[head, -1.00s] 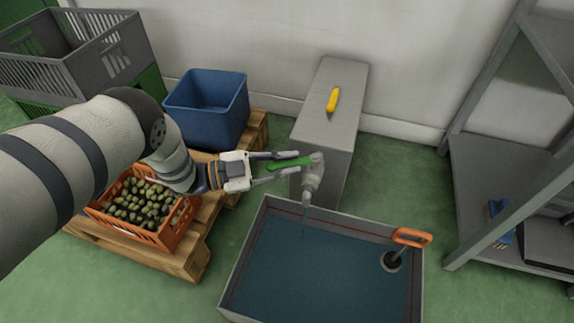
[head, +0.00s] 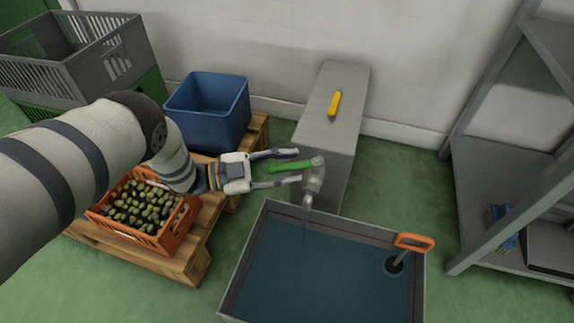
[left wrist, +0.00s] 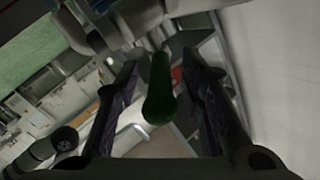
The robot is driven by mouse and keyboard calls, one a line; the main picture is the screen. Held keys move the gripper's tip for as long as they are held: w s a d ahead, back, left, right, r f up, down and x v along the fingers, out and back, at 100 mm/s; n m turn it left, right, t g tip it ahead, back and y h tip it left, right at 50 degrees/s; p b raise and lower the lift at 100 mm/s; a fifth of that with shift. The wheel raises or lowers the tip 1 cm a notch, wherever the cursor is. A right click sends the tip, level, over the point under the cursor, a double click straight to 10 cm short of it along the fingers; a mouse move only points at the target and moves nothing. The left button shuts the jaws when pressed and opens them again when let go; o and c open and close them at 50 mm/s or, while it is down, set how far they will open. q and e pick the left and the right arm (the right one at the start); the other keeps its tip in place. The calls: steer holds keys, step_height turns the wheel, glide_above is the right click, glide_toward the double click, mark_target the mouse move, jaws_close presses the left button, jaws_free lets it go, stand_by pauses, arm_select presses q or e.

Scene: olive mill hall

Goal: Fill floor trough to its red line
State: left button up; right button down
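The grey floor trough (head: 232,288) holds blue-grey water (head: 315,275). A thin red line (head: 350,228) runs along its inner wall, and the water surface lies a little below it. A grey tap (head: 314,183) stands over the back left edge, and a thin stream falls from its spout. Its green lever (head: 282,167) points left. My left gripper (head: 299,167) is open around the lever, one finger on each side. The left wrist view shows the green lever (left wrist: 160,92) between the fingers with gaps on both sides. My right gripper is out of view.
An orange handle (head: 413,242) on a dark plug stands in the trough's right corner. Behind the tap is a grey block (head: 325,130) with a yellow object (head: 335,103). An orange olive crate (head: 170,236) and blue bin (head: 208,110) sit left; grey shelves (head: 480,190) right.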

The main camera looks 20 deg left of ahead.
arm_select(q)
steer(key=v, duration=0.7)
steer(key=shift+a, duration=0.2)
steer(key=shift+s+f, duration=0.1)
steer(key=shift+s, duration=0.1)
